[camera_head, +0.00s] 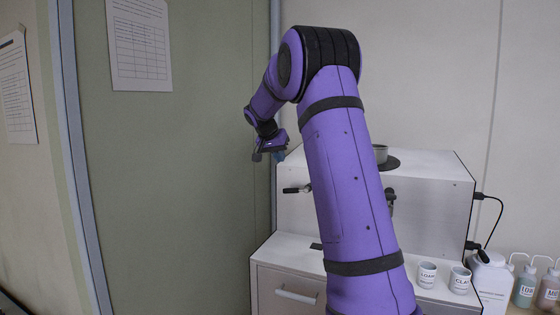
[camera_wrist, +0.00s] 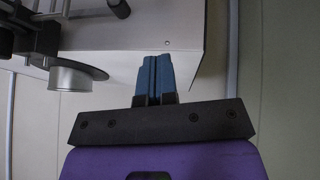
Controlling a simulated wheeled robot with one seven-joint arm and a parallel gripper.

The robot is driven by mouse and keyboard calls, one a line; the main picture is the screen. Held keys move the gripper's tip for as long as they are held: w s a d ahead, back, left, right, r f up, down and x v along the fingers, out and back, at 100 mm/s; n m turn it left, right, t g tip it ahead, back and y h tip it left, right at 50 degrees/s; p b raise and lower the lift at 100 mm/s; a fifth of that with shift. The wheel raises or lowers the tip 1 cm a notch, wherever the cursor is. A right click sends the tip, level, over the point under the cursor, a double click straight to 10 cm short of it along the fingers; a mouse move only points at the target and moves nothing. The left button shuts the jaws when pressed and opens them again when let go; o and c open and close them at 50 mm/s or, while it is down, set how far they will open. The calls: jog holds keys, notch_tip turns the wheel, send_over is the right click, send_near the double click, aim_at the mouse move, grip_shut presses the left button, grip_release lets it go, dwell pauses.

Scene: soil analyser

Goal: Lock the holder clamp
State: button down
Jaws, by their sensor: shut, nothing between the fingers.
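The white soil analyser box (camera_head: 435,215) stands behind my arm, which hides much of its front. A short black lever (camera_head: 297,189) sticks out from the left of its front; a black handle-like end also shows in the wrist view (camera_wrist: 119,8). Another dark fitting (camera_head: 390,198) shows just right of my arm. I cannot tell which part is the holder clamp. My gripper (camera_head: 279,156) is above and left of the lever, apart from it. In the wrist view, its blue fingers (camera_wrist: 156,60) are shut and empty, over the analyser's edge.
A metal cup (camera_head: 380,154) sits on a dark disc on the analyser; it also shows in the wrist view (camera_wrist: 70,76). Two labelled white cups (camera_head: 427,274) stand on the cabinet at right, near bottles (camera_head: 491,280). A green panel (camera_head: 175,190) borders the left.

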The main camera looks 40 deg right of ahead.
send_over(288, 190)
jog(key=w, duration=0.1)
jog(key=f, duration=0.6)
jog(key=shift+d+f, duration=0.3)
jog(key=shift+d, duration=0.05)
jog(key=shift+s+a+f, duration=0.15)
jog(key=shift+s+f, duration=0.05)
jog(key=shift+f, duration=0.35)
jog(key=shift+s+a+f, duration=0.15)
jog(key=shift+f, duration=0.35)
jog(key=shift+s+f, duration=0.1)
jog(key=shift+f, duration=0.55)
jog(key=shift+f, duration=0.1)
